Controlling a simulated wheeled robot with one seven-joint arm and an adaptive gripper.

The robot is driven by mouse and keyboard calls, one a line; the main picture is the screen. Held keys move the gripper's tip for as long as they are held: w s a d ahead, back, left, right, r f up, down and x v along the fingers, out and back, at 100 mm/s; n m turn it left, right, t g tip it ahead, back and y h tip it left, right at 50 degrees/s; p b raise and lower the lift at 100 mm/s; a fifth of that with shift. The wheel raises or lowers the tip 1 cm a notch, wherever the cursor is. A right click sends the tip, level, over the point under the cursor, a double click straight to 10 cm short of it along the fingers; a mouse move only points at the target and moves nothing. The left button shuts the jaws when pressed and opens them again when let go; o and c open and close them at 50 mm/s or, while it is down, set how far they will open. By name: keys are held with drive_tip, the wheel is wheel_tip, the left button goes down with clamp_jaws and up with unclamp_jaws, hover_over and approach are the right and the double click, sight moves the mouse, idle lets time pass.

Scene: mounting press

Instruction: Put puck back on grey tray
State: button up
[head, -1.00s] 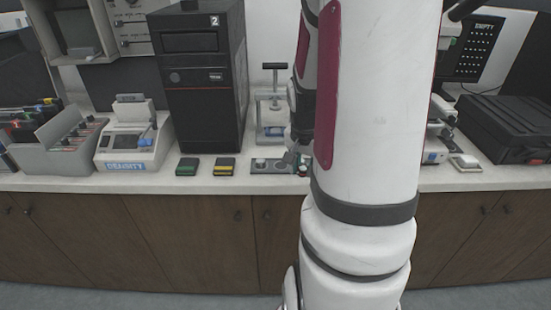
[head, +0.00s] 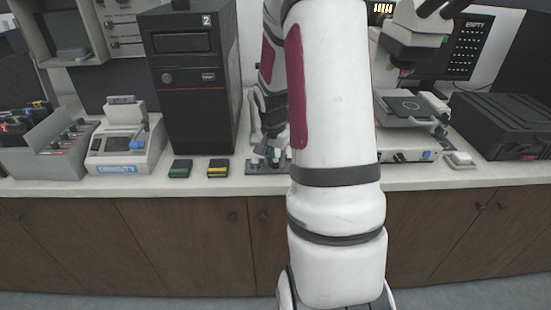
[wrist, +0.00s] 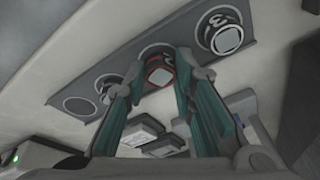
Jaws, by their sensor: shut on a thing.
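The grey tray (head: 253,170) lies near the front of the counter, mostly behind my arm in the head view. In the wrist view the tray (wrist: 180,49) runs diagonally across the top. It has an empty round spot (wrist: 77,105), a round piece (wrist: 108,87) beside it and a puck marked 3 (wrist: 226,37) at its right end. My gripper (head: 268,160) is low over the tray in the head view.
A black tower marked 2 (head: 190,90) stands left of my arm. A green block (head: 180,168) and a yellow-topped block (head: 218,168) lie in front of it. A white density device (head: 125,145) is further left. A microscope (head: 405,110) and black case (head: 505,125) stand right.

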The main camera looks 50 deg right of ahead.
drive_tip(key=shift+f, duration=0.1)
drive_tip(key=o, duration=1)
